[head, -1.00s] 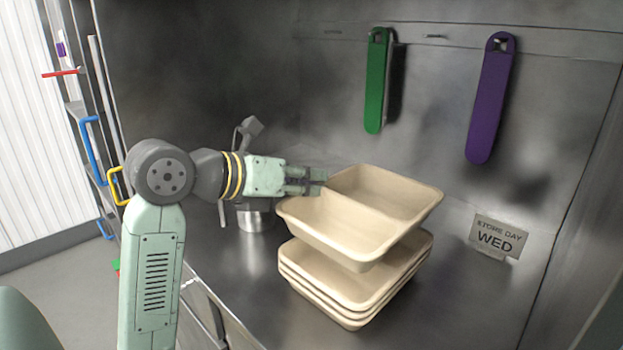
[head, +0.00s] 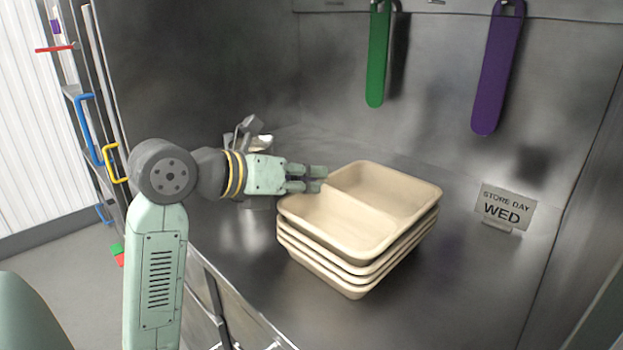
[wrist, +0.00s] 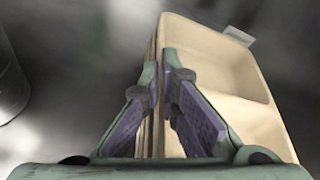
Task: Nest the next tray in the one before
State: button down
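The top tray (head: 385,192) is cream-coloured with a divider across it, and it is empty. It sits level on the stack of like trays (head: 330,280), with only a narrow step between rims. My gripper (head: 322,179) is at the tray's left rim, at the divider's end, with its fingers closed about the wall. In the wrist view my gripper (wrist: 164,72) has one finger on each side of the top tray's wall, and the tray (wrist: 222,62) extends to the right. The lower trays are mostly hidden under the top one.
A metal container (head: 262,190) with utensils stands behind my wrist, left of the stack. A "STORE DAY WED" sign (head: 503,208) stands to the right. Green (head: 378,60) and purple (head: 497,75) handles hang on the back wall.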

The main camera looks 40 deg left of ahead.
jog(key=c, duration=2.3)
grip_release()
jog(key=shift+f, duration=0.2)
jog(key=o, duration=0.6)
jog(key=v, duration=1.2)
